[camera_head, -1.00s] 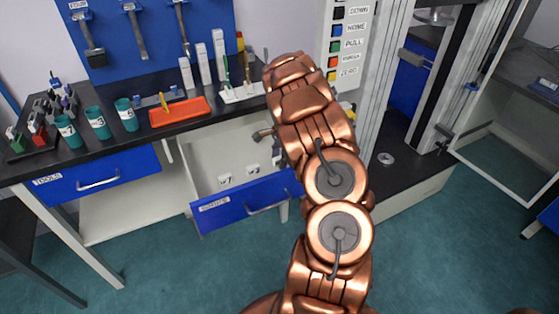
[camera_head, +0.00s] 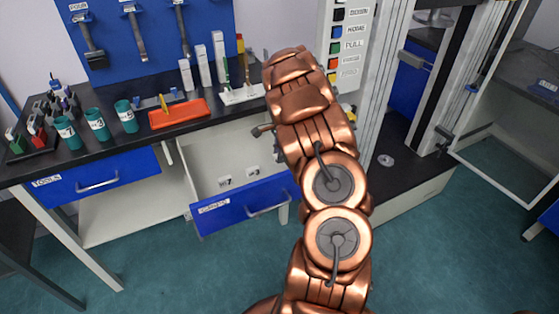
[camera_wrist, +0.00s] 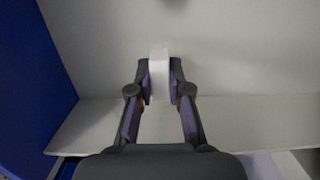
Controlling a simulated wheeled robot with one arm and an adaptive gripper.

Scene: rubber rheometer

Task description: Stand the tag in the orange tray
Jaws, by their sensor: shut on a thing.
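In the wrist view my gripper (camera_wrist: 161,82) is shut on a plain white tag (camera_wrist: 159,67), which stands up between the two fingertips. No marking shows on the tag's visible face. In the head view my arm hides the gripper's grip and the held tag. The orange tray (camera_head: 186,116) lies on the dark bench top to the left of my arm, with a yellow upright piece (camera_head: 163,104) at it.
The open blue-fronted drawer (camera_head: 226,209) juts out below the bench. Teal cups (camera_head: 97,124) stand left of the tray. A white rack (camera_head: 240,95) with upright items stands right of it. The machine frame (camera_head: 372,85) rises to the right of my arm.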

